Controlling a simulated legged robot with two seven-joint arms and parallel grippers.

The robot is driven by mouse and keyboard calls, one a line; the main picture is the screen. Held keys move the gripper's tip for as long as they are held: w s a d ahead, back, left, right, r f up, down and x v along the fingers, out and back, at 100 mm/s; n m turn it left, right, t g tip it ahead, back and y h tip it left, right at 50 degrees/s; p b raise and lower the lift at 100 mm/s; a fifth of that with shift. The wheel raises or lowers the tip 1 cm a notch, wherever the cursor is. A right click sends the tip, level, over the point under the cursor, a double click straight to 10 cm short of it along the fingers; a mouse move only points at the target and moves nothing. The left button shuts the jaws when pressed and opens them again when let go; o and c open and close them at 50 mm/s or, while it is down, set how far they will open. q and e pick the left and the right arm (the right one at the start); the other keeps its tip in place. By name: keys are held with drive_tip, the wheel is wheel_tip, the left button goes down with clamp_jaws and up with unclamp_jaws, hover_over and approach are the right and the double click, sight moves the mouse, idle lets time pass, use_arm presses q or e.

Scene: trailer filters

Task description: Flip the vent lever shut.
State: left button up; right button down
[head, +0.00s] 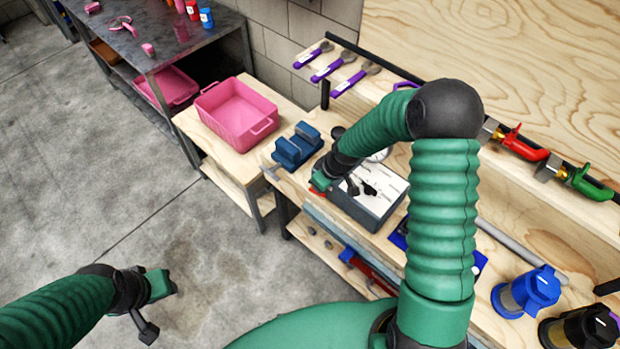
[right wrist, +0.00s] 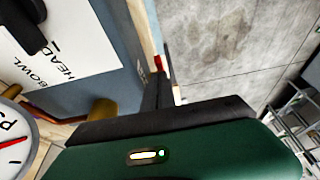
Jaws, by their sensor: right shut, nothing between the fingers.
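A grey box (head: 372,213) with a white panel and small black levers (head: 368,189) sits on the wooden bench. I cannot tell which lever is the vent lever or how it is set. In the right wrist view, the white panel (right wrist: 85,75) reads "BOWL" and "HEAD", and part of a black lever (right wrist: 28,25) shows at the top left. My right gripper (right wrist: 159,88) is shut and empty beside the box's edge; in the head view it is at the box's left end, partly hidden by my forearm. My left gripper (head: 162,285) hangs over the floor, its fingers unclear.
A round gauge (head: 380,155) stands behind the box; it also shows in the right wrist view (right wrist: 12,145). A blue vise-like block (head: 297,147) is left of my right gripper. A pink bin (head: 237,110) stands farther left. Blue and black canisters are at the right.

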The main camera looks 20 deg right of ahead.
drive_tip(key=shift+s+f, duration=0.1)
drive_tip(key=shift+s, duration=0.5)
drive_tip(key=shift+s+d+t+y+b, duration=0.1)
drive_tip(key=shift+s+t+y+b, duration=0.15)
drive_tip(key=shift+t, duration=0.35)
drive_tip(key=shift+s+t+y+b, duration=0.15)
drive_tip(key=shift+t+y+b, duration=0.1)
drive_tip(key=shift+t, duration=0.35)
drive_tip(key=shift+s+d+f+t+y, duration=0.1)
drive_tip(key=shift+d+f+t+y, duration=0.25)
drive_tip(key=shift+t, duration=0.25)
drive_tip(key=shift+d, duration=0.1)
drive_tip(key=shift+w+a, duration=0.25)
drive_tip(key=shift+a, duration=0.15)
drive_tip(key=shift+w+a+f+b, duration=0.1)
drive_tip(key=shift+w+a+b, duration=0.15)
drive_tip(key=shift+w+b, duration=0.15)
drive_tip(key=shift+w, duration=0.1)
use_arm(q)
drive_tip(key=shift+s+d+f, duration=0.15)
drive_tip(key=shift+s+f, duration=0.4)
drive_tip(key=shift+f, duration=0.3)
use_arm(e)
drive_tip(key=shift+d+f, duration=0.1)
drive_tip(key=shift+d, duration=0.1)
